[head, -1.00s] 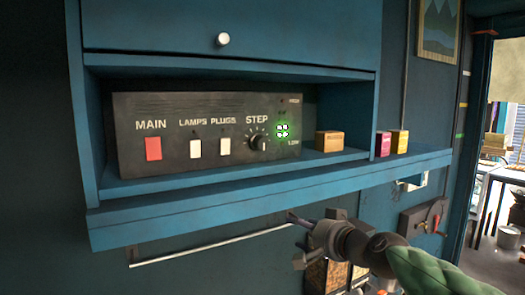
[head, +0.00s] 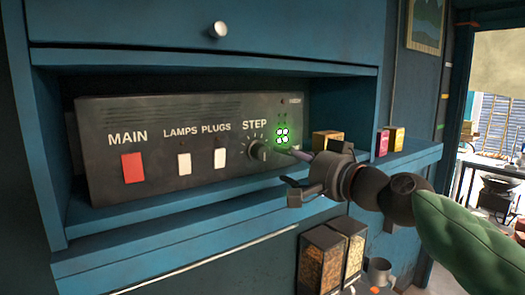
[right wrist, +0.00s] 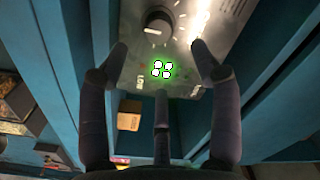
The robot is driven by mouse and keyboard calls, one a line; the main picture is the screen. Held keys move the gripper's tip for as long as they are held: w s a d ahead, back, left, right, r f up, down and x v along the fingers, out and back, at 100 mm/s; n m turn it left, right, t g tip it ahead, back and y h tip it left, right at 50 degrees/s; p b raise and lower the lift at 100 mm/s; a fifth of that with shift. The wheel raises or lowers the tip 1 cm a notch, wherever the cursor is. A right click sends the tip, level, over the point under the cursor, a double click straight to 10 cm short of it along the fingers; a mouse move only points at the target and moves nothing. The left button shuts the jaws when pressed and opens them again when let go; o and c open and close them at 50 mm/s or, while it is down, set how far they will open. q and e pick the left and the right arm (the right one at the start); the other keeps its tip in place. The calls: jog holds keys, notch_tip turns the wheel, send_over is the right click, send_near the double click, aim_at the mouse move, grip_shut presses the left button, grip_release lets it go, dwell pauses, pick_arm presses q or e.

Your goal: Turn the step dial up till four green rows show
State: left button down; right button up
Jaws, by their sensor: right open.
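The black control panel (head: 110,170) sits in a blue shelf and carries the STEP dial (head: 258,150), a black knob with a pale pointer line. Right of the dial, green lights (head: 282,135) glow in two rows of two; dark dots show above them. My right gripper (head: 285,166) is open and empty, just right of the dial, with its upper fingertip near the lights. In the right wrist view, the dial (right wrist: 157,22) lies beyond the spread fingers, and the green lights (right wrist: 162,70) show between them. I see no contact with the dial. My left gripper is out of view.
A red MAIN switch (head: 133,168) and two white switches, LAMPS (head: 184,163) and PLUGS (head: 219,158), are left of the dial. A small orange-brown box (head: 328,140) stands right of the panel. The blue shelf ledge (head: 150,240) runs below.

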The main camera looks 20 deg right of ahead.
aim_at(265, 153)
jog(key=p+x, duration=0.1)
jog(key=x, duration=0.7)
jog(key=shift+f, duration=0.1)
jog(key=shift+w+a+p, duration=0.2)
jog(key=shift+w+p, duration=0.2)
jog(key=shift+w+a, duration=0.1)
jog(key=shift+w, duration=0.2)
jog(key=shift+s, duration=0.1)
jog(key=c, duration=1.1)
